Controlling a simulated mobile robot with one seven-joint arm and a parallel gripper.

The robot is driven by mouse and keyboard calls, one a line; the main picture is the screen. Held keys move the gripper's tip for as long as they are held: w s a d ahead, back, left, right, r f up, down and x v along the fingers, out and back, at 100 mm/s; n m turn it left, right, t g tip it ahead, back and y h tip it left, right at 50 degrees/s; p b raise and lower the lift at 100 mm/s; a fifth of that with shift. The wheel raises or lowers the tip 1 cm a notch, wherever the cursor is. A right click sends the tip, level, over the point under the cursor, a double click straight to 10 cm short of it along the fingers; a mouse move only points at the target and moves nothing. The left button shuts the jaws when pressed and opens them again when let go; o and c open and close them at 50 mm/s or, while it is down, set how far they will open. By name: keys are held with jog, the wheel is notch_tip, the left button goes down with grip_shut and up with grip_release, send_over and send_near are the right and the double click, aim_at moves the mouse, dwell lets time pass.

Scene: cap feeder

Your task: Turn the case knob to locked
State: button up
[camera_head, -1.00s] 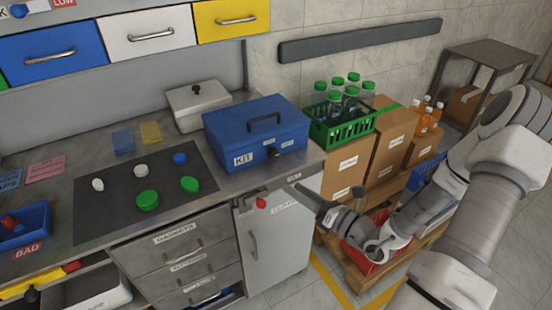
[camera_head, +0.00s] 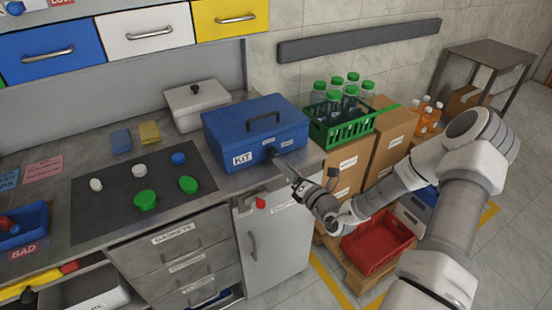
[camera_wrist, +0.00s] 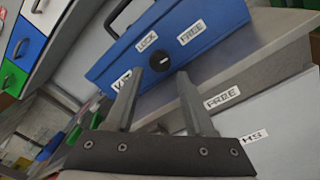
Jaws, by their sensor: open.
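The blue case (camera_head: 255,136) labelled KIT stands on the steel counter by its right end, lid shut, carry handle on top. Its black round knob (camera_wrist: 160,61) is on the front face, with a LOCK label (camera_wrist: 147,41) and a FREE label (camera_wrist: 191,32) above it in the wrist view. A light mark on the knob is too small to read for direction. In the head view the knob (camera_head: 272,153) sits just beyond my fingertips. My gripper (camera_wrist: 157,82) is open, its two fingers pointing at the case with the knob between and just ahead of the tips; contact cannot be told.
A cabinet door (camera_head: 280,245) with a red knob (camera_head: 260,203) is below the counter edge. A green crate of bottles (camera_head: 342,127) stands on boxes to the right. A white lidded box (camera_head: 197,104) is behind the case. A dark mat (camera_head: 110,210) with caps lies left.

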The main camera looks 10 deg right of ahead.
aim_at(274, 156)
jog(key=x, duration=0.5)
jog(key=shift+w, duration=0.1)
grip_shut()
